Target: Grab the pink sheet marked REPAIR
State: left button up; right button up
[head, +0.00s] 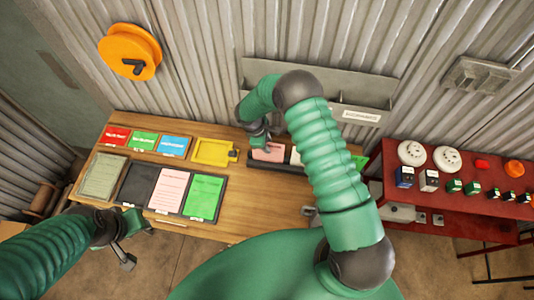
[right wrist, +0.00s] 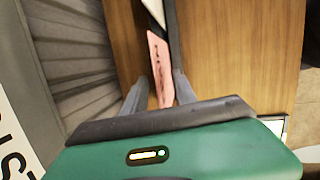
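A pink sheet (head: 268,153) lies in a dark tray (head: 285,167) at the back of the wooden bench; its lettering is too small to read. My right gripper (head: 262,141) is just above it, partly hiding it. In the right wrist view, the pink sheet (right wrist: 160,62) shows dark marks, and its near end lies between the two spread fingers of my right gripper (right wrist: 160,92). I cannot tell whether they touch it. My left gripper (head: 132,240) is apart from everything, in front of the bench's left part, its fingers spread and empty.
A pinkish clipboard sheet (head: 168,190) lies beside a green one (head: 204,197) on the bench (head: 232,185). Red, green and blue cards and a yellow clipboard (head: 213,151) lie behind. A red shelf (head: 440,190) with devices stands right. Corrugated wall behind.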

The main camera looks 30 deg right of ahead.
jog(key=shift+s+d+f, duration=0.15)
jog(key=shift+d, duration=0.05)
dwell(0.4)
jog(key=shift+a, duration=0.1)
jog(key=c, duration=0.7)
grip_shut()
dwell(0.5)
